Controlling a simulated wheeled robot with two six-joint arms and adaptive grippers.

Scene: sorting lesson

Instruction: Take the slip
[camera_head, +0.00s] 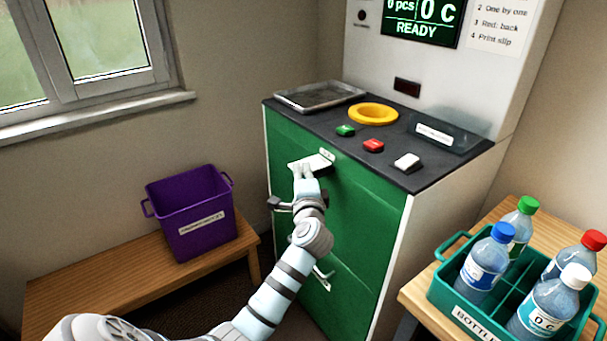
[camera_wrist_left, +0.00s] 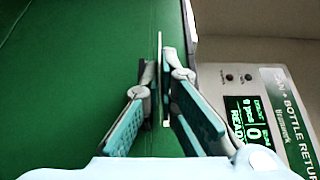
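The white slip (camera_head: 318,161) sticks out from the upper front of the green machine (camera_head: 375,206), below its dark top. My left gripper (camera_head: 304,171) is at the slip's outer part in the head view. In the left wrist view the slip (camera_wrist_left: 159,50) is a thin, edge-on strip between the two fingers of my left gripper (camera_wrist_left: 159,95). The fingers are close together, one on each side, and look shut on it. The slip's inner end is hard to see. My right gripper is not in view.
The machine's top bears a yellow ring (camera_head: 373,114), green, red and white buttons, and a metal tray (camera_head: 319,95). A purple bin (camera_head: 194,222) stands on a bench at left. A teal crate (camera_head: 439,292) of bottles stands on a table at right. The display reads READY.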

